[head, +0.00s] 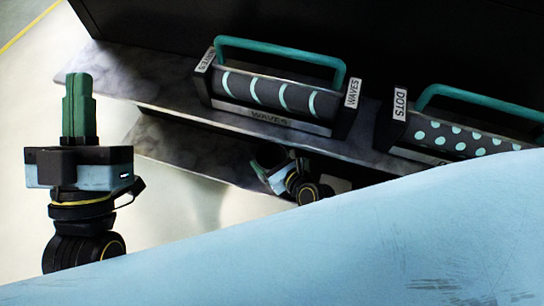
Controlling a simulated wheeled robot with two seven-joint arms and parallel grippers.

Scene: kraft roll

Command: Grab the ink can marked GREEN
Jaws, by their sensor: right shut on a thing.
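No ink can and no GREEN label can be made out in the head view. My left gripper (80,80) is at the left, its green fingers pointing up over open floor, with nothing seen at their tips. The fingers overlap from this side, so their gap cannot be judged. My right gripper (268,160) shows only in part, low under the front of the dark marbled shelf. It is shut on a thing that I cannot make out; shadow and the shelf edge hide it.
A marbled shelf (150,75) runs across the back. On it stand a roller marked WAVES (268,92) and one marked DOTS (455,135), each with a teal handle. A pale blue surface close to the camera hides the lower right. Pale floor is clear at left.

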